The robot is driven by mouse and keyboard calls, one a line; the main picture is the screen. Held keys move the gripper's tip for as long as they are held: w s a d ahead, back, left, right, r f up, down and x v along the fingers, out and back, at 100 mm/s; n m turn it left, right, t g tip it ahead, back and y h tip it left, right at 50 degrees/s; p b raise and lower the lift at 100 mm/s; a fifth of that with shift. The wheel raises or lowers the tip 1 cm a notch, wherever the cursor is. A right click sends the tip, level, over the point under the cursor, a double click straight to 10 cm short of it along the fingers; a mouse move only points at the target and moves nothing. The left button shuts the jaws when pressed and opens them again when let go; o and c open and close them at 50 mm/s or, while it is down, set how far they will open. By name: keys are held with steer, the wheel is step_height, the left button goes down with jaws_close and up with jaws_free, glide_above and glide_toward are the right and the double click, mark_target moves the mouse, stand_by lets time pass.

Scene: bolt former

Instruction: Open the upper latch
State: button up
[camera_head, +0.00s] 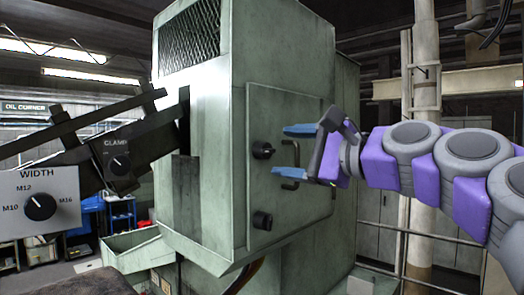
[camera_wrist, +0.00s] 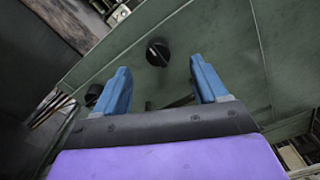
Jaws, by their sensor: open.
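The upper latch (camera_head: 262,150) is a black round knob on the green machine's side panel (camera_head: 315,105). A second black knob, the lower latch (camera_head: 262,220), sits below it. My gripper (camera_head: 279,150) is open and empty, with blue fingers one above the other, to the right of the upper latch. In the wrist view, a black knob (camera_wrist: 157,52), apparently the upper latch, shows between and just beyond my open fingertips (camera_wrist: 158,66). The other knob (camera_wrist: 93,95) is partly hidden at the left finger. I cannot tell whether a finger touches anything.
A dark bar handle (camera_head: 292,178) stands out from the panel between the knobs, near my lower finger; it also shows between the fingers in the wrist view (camera_wrist: 172,102). A control box with a WIDTH dial (camera_head: 40,207) and a CLAMP dial (camera_head: 119,165) are at left.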

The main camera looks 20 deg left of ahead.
mark_target(271, 151)
steer(key=x, duration=0.4)
steer(key=shift+w+a+f, duration=0.15)
steer(key=shift+w+a, duration=0.05)
steer(key=shift+a+f+n+b, duration=0.2)
steer(key=shift+a+n+b, duration=0.3)
steer(key=shift+b, duration=0.6)
steer(key=shift+s+r+n+b, duration=0.1)
steer(key=shift+s+n+b, duration=0.1)
steer(key=shift+n+b, duration=0.15)
steer(key=shift+d+n+b, duration=0.25)
steer(key=shift+n+b, duration=0.3)
steer(key=shift+b, duration=0.05)
steer(key=shift+w+d+r+n, duration=0.1)
steer(key=shift+d+n, duration=0.05)
steer(key=shift+n, duration=0.15)
steer(key=shift+b, duration=0.35)
steer(key=shift+n, duration=0.6)
steer(key=n, duration=0.2)
steer(key=shift+a+n+b, duration=0.25)
steer(key=shift+n+b, duration=0.05)
steer(key=shift+n, duration=0.1)
steer(key=n, duration=0.3)
steer(key=shift+d+r+n+p, duration=0.1)
steer(key=shift+d+n+p, duration=0.05)
steer(key=shift+n+p, duration=0.2)
